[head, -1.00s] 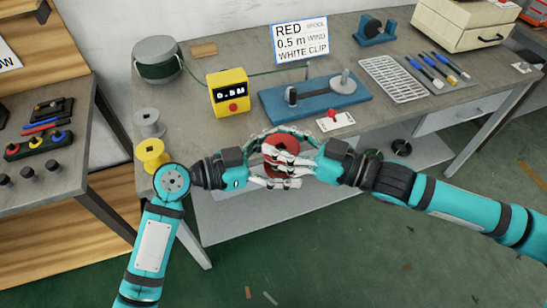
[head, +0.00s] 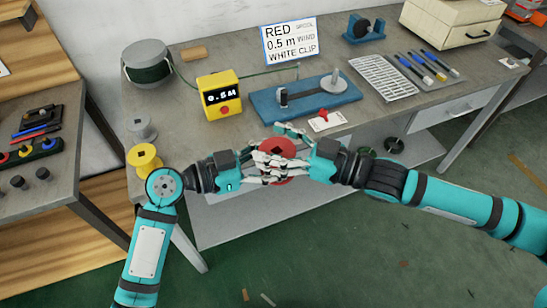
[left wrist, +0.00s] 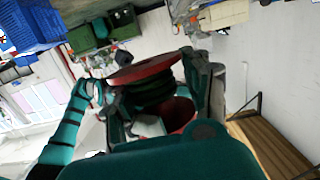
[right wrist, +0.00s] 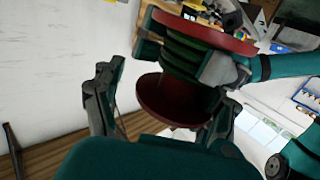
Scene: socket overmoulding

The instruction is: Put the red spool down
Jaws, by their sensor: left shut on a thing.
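The red spool (head: 279,147), with dark green wire wound on its core, is in the air off the table's front edge. In the left wrist view the red spool (left wrist: 146,72) sits between the fingers of my left gripper (head: 262,158), shut on it. My right gripper (head: 298,152) is at the spool's right side. In the right wrist view its fingers (right wrist: 165,97) are spread apart, with the red spool (right wrist: 185,62) partly between them. I cannot tell whether they touch it. Fingers hide part of the spool in the head view.
The grey table (head: 205,155) holds a blue winding fixture (head: 305,98), a yellow 0.5 m counter (head: 219,95), a white card with a red part (head: 327,121) and a metal rack (head: 384,78).

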